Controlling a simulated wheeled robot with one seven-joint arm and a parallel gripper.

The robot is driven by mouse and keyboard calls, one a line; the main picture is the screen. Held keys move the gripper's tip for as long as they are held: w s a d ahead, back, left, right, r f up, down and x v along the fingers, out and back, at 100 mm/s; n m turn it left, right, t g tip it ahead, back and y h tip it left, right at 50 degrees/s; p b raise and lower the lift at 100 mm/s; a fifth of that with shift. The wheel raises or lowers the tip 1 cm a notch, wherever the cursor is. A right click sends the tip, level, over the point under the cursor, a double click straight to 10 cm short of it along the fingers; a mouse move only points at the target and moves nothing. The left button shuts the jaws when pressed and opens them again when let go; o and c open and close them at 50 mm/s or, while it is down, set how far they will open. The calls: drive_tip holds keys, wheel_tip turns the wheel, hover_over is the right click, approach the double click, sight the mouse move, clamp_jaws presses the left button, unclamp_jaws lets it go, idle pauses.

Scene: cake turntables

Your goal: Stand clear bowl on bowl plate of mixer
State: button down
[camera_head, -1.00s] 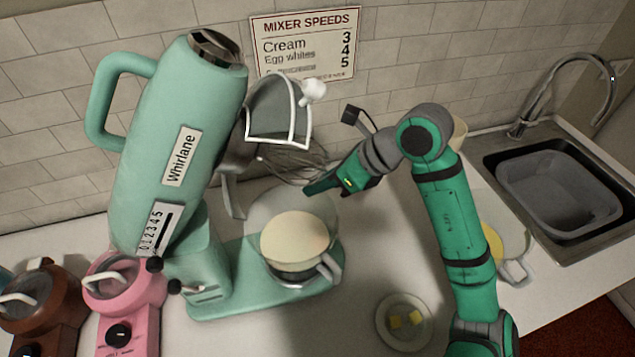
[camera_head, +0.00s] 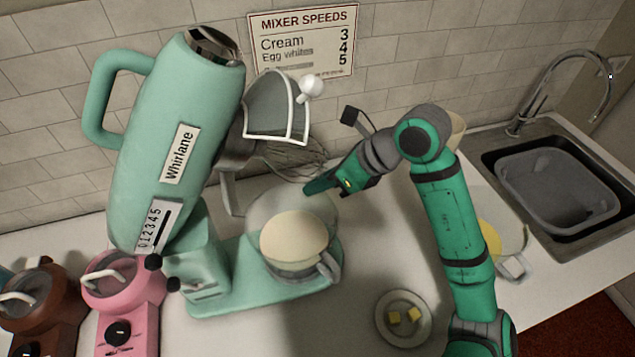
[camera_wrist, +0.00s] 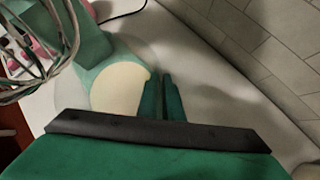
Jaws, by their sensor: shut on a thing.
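The clear bowl (camera_head: 325,208) is see-through and holds a pale cream-coloured mass (camera_head: 294,239). It is over the bowl plate end of the green mixer (camera_head: 240,272), below the raised head and wire whisk (camera_head: 292,157). The bowl looks upright; its underside and the plate are largely hidden, so I cannot tell whether they touch. My gripper (camera_head: 308,190) is shut on the bowl's right rim. In the wrist view the two fingers (camera_wrist: 162,98) are close together beside the pale mass (camera_wrist: 118,88).
A small plate with yellow cubes (camera_head: 403,318) lies at front right. Pink (camera_head: 122,300) and brown (camera_head: 40,305) small appliances stand at front left. A measuring jug (camera_head: 508,245) stands behind my arm, near the sink (camera_head: 555,185). Counter between mixer and small plate is clear.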

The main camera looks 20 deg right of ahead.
drive_tip(key=shift+f, duration=0.1)
drive_tip(key=c, duration=1.8)
unclamp_jaws()
drive_tip(key=shift+c, duration=0.2)
drive_tip(key=shift+w, duration=0.1)
drive_tip(key=v, duration=1)
drive_tip(key=shift+s+r, duration=0.25)
drive_tip(key=shift+r, duration=0.1)
drive_tip(key=shift+w+d, duration=0.1)
